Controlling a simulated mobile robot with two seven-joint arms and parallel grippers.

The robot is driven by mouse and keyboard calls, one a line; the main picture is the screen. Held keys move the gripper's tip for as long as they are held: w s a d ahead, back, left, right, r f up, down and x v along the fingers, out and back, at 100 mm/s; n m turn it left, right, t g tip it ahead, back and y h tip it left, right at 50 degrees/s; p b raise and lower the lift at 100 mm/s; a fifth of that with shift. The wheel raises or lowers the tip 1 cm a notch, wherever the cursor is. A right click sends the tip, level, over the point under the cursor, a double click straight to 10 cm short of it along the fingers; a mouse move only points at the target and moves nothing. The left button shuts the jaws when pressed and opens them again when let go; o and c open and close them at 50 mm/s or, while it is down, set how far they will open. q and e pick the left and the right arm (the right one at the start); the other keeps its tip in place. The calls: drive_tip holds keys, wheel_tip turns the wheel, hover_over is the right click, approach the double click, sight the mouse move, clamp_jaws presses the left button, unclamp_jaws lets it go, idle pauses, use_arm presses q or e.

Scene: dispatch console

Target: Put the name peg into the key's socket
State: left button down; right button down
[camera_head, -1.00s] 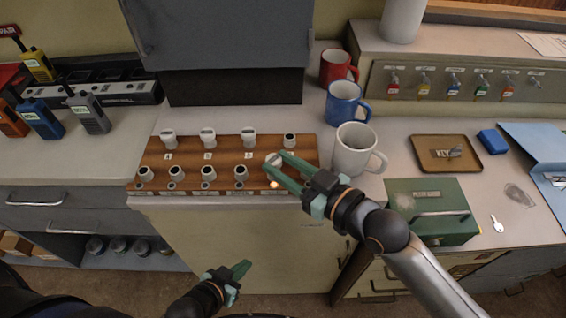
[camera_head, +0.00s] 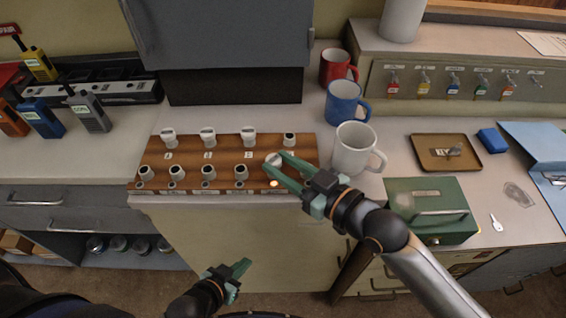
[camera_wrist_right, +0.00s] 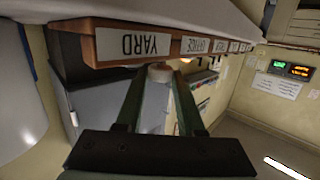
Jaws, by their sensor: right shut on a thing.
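A wooden board (camera_head: 192,155) on the counter holds rows of white sockets and pegs. My right gripper (camera_head: 274,169) is shut on a white name peg (camera_head: 273,159) at the right end of the board's front row. In the right wrist view, the peg (camera_wrist_right: 159,72) sits between the fingertips of my right gripper (camera_wrist_right: 159,84), by the board's edge with a YARD label. The fingers hide its lower end, so I cannot tell whether it is seated in a socket. My left gripper (camera_head: 241,268) hangs low in front of the cabinet, away from the board; its jaw opening is unclear.
A small lamp (camera_head: 273,184) glows on the board's front. Behind right stand a white mug (camera_head: 352,150), a blue mug (camera_head: 345,103) and a red mug (camera_head: 335,68). A green box (camera_head: 425,200) is right of the board. A brown tray (camera_head: 424,139) carries a KEY label.

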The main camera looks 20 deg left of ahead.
drive_tip(key=shift+f, duration=0.35)
idle(0.7)
drive_tip(key=shift+f, duration=0.2)
idle(0.4)
drive_tip(key=shift+c, duration=2.2)
unclamp_jaws()
drive_tip(key=shift+r, duration=0.1)
wheel_tip(320, 180, up, 6)
drive_tip(key=p, duration=0.6)
drive_tip(key=shift+d, duration=0.1)
